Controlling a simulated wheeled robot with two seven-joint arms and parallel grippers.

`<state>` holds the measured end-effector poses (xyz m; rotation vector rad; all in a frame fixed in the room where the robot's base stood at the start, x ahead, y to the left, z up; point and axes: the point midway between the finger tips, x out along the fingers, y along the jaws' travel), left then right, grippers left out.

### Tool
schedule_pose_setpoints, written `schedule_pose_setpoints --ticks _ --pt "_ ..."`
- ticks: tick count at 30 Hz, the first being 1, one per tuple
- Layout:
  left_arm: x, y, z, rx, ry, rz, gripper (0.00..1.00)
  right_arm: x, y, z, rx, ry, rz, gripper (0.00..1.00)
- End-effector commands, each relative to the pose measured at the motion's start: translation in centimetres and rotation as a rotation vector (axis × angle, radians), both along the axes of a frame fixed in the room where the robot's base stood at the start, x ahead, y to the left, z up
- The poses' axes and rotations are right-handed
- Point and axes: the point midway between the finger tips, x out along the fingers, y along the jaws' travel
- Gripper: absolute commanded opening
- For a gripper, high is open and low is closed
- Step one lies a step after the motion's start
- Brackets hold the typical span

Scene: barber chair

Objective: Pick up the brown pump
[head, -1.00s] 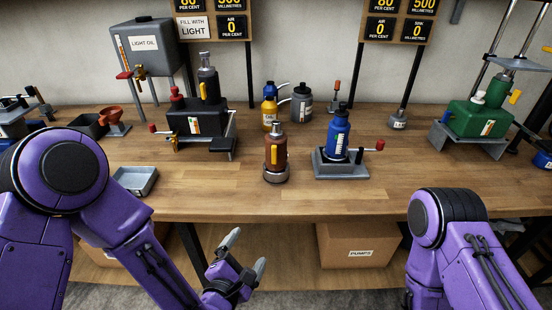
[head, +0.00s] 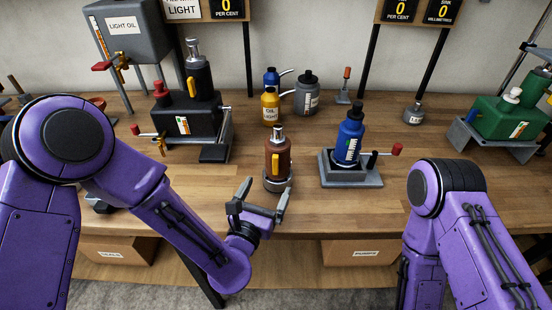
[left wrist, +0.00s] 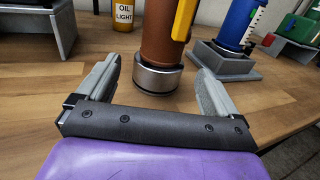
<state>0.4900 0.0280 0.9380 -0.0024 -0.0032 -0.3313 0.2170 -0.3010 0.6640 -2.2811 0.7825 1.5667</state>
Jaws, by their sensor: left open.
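The brown pump (head: 278,157) stands upright on the wooden table near its front edge, with a yellow strip on its side and a metal ring at its base. My left gripper (head: 261,200) is open and empty, just in front of the pump's base. In the left wrist view the pump (left wrist: 163,38) stands beyond and between the two open fingers (left wrist: 155,88), and its top is cut off. I see no contact between fingers and pump. My right arm shows at the right, but its gripper is out of view.
A blue pump (head: 348,138) on a grey base (head: 350,178) stands close to the right. A yellow light oil bottle (head: 270,106) and a grey can (head: 306,95) stand behind. A black pump unit (head: 186,115) is at the left. Table between is clear.

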Motion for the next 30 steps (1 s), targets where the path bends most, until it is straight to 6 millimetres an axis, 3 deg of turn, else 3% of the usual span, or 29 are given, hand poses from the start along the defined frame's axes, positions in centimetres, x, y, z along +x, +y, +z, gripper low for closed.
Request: schedule_pose_setpoints --ticks 8,12,19,20,28,30 --pt "3.9 -1.5 0.8 0.003 -0.001 -0.001 0.94 0.0 0.0 2.7 -0.001 -0.001 0.000 0.43" --pt "5.7 -2.0 0.4 0.002 0.000 0.002 0.94 0.0 0.0 3.1 -0.001 -0.001 0.000 0.43" --pt "6.0 -2.1 0.1 0.002 0.002 0.003 0.94 0.0 0.0 2.9 0.000 0.000 0.000 0.43" --pt "6.0 -2.0 0.1 0.002 0.002 0.003 0.88 0.0 0.0 2.9 0.000 0.000 0.000 0.43" --pt "6.0 -2.0 0.2 0.002 0.000 0.003 0.00 0.0 0.0 2.9 0.000 0.000 0.000 0.43" --pt "6.1 -2.0 0.4 0.000 -0.004 0.004 0.00 0.0 0.0 2.9 -0.001 -0.001 0.000 0.43"
